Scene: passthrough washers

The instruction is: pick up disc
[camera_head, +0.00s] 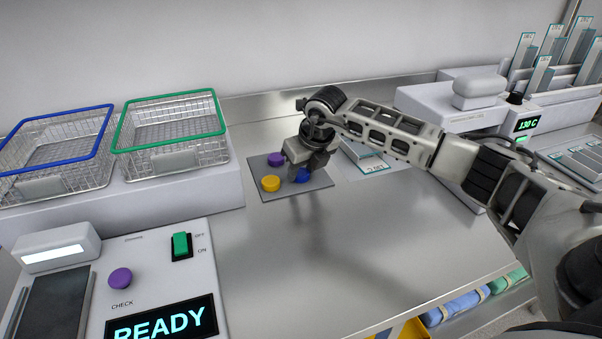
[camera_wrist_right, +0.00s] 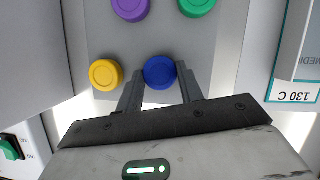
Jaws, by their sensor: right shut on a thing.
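A blue disc (camera_wrist_right: 160,72) sits between the fingertips of my right gripper (camera_wrist_right: 161,82), which is shut on it over the grey mat. In the head view the right gripper (camera_head: 303,168) partly covers the blue disc (camera_head: 303,175). A yellow disc (camera_head: 271,183) lies on the mat (camera_head: 297,191), and a purple disc (camera_head: 276,159) lies behind it. In the wrist view the yellow disc (camera_wrist_right: 105,74), the purple disc (camera_wrist_right: 131,8) and a green disc (camera_wrist_right: 197,6) are apart from the fingers. The green disc is hidden in the head view. My left gripper is out of view.
A blue-rimmed wire basket (camera_head: 55,150) and a green-rimmed one (camera_head: 170,130) stand at the left. A control panel (camera_head: 150,255) reading READY is at the front left. A device showing 130 C (camera_head: 527,123) stands at the right. The steel counter (camera_head: 300,260) in front is clear.

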